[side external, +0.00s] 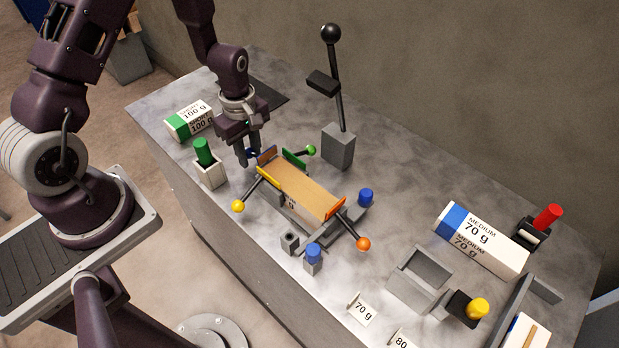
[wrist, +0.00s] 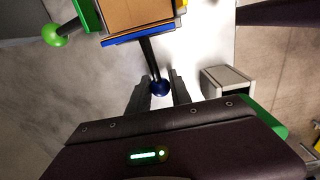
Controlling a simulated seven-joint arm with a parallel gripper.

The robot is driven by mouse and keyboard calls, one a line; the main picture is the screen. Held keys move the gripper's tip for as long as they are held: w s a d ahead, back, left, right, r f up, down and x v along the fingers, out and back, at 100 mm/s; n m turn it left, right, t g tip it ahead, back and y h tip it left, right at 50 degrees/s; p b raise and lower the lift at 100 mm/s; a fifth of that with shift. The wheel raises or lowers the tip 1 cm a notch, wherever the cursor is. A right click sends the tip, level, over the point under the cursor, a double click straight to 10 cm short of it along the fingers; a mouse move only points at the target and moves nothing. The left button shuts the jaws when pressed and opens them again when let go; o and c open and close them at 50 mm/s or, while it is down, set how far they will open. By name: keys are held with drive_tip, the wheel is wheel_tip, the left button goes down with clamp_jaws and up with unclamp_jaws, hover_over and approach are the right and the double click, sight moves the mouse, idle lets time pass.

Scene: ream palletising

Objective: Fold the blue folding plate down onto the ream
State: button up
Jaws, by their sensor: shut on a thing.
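The ream (side external: 300,190), brown on top, lies in a grey fixture; its brown top also shows in the wrist view (wrist: 135,12). The blue folding plate (side external: 267,155) stands at the ream's end nearest my gripper; it also shows in the wrist view (wrist: 138,36). A dark rod runs from it to a dark blue ball knob (wrist: 160,88). My gripper (side external: 249,160) is shut on this knob, with a finger on each side. The plate stands raised at the ream's edge, not flat on its top. In the side view, the fingers largely hide the knob.
Green (side external: 295,160), yellow (side external: 268,178) and orange (side external: 337,208) plates stand around the ream, with ball-ended rods reaching outward. A holder with a green cylinder (side external: 203,152) is close left of my gripper. A grey block with a tall black lever (side external: 338,146) stands behind.

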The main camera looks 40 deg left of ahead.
sight(248, 149)
idle(0.3)
drive_tip(key=shift+a+r, duration=0.2)
drive_tip(key=shift+r, duration=0.6)
drive_tip(key=shift+a+r, duration=0.2)
drive_tip(key=shift+r, duration=0.6)
drive_tip(key=shift+d+r, duration=0.15)
drive_tip(key=shift+r, duration=0.6)
drive_tip(key=shift+d+r, duration=0.15)
drive_tip(key=shift+r, duration=0.55)
drive_tip(key=shift+d+r, duration=0.6)
drive_tip(key=shift+r, duration=0.35)
drive_tip(key=shift+d+r, duration=0.55)
drive_tip(key=shift+r, duration=0.1)
drive_tip(key=shift+d+r, duration=0.4)
drive_tip(key=shift+d, duration=0.25)
drive_tip(key=shift+d+r, duration=0.4)
drive_tip(key=shift+d, duration=0.25)
clamp_jaws()
drive_tip(key=o, duration=1.7)
unclamp_jaws()
